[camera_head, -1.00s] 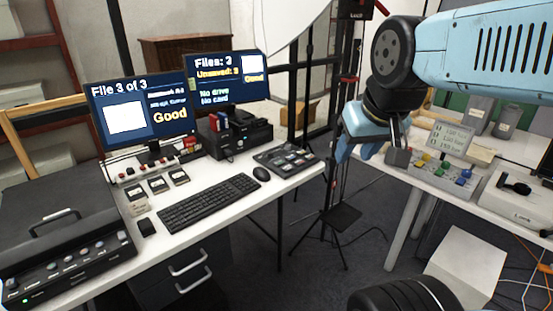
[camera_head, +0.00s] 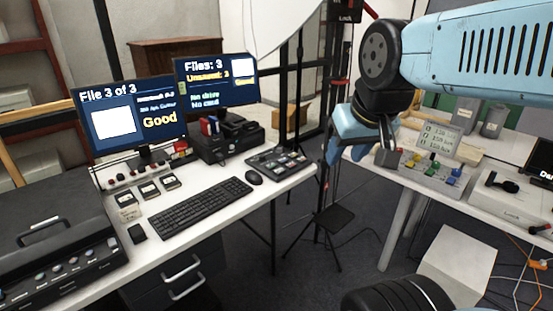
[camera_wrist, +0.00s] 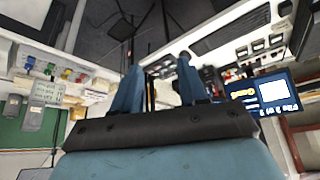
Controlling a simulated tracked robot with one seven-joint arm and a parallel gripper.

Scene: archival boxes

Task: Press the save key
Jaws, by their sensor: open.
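A dark keypad (camera_head: 280,162) with several keys lies at the right end of the white desk. The key labels are too small to read, so I cannot tell which one is the save key. The left monitor (camera_head: 130,115) reads "File 3 of 3" and "Good". The right monitor (camera_head: 217,82) reads "Files: 3", "Unsaved: 3", "No drive", "No card". My gripper (camera_head: 347,150) hangs right of the keypad, beyond the desk's end, touching nothing. In the wrist view, my gripper (camera_wrist: 158,78) has its two blue fingers apart with nothing held between them.
A black keyboard (camera_head: 200,208) and a mouse (camera_head: 254,177) lie on the desk left of the keypad. A card reader box (camera_head: 228,139) stands behind. A second table (camera_head: 400,177) with a coloured-knob panel (camera_head: 432,170) stands right. A light stand (camera_head: 325,215) stands between the tables.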

